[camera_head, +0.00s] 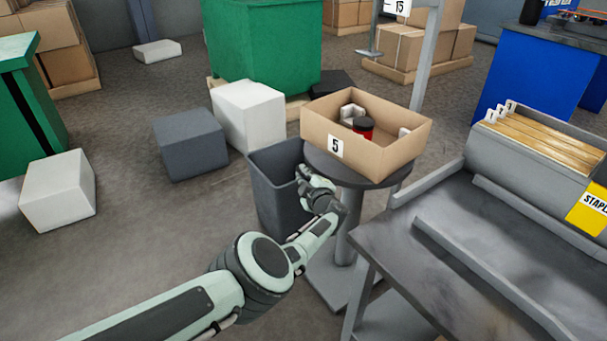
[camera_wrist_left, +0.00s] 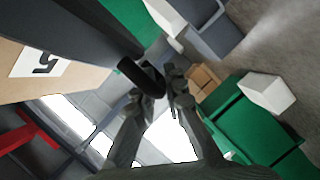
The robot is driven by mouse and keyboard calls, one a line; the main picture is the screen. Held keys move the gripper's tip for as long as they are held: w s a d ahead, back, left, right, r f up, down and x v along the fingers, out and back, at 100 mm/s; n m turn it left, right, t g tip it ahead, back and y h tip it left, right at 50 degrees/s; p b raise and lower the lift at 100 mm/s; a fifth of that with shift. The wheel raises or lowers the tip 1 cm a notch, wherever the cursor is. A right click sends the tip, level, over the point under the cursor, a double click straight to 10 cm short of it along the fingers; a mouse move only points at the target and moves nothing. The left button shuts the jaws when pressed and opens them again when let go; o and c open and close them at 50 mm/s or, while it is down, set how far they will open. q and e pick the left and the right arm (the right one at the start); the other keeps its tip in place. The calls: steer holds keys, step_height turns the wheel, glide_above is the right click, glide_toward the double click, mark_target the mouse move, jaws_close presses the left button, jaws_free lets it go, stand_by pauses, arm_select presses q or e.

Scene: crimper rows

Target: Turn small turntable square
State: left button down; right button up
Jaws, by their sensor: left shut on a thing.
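The small turntable (camera_head: 376,180) is a round dark grey disc on a pedestal, right of centre in the head view. An open cardboard box (camera_head: 378,152) marked 5 sits on it, turned at an angle to the bench edge. My left gripper (camera_head: 303,180) is at the disc's left front edge, below the box. In the left wrist view, the fingers (camera_wrist_left: 160,88) are shut on a short black handle (camera_wrist_left: 141,76) at the dark disc edge (camera_wrist_left: 85,28). The fingers hide part of the handle. My right gripper is not in view.
The box holds a red and black item (camera_head: 363,127) and pale pieces. A grey bin (camera_head: 277,190) stands close behind my left gripper. A metal bench (camera_head: 455,245) with raised rails is at right. White and grey blocks (camera_head: 190,143) stand at left; the floor in front is clear.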

arm_select(q)
steer(key=shift+a, duration=0.2)
steer(key=c, duration=1.6)
jaws_free()
steer(key=shift+d, duration=0.1)
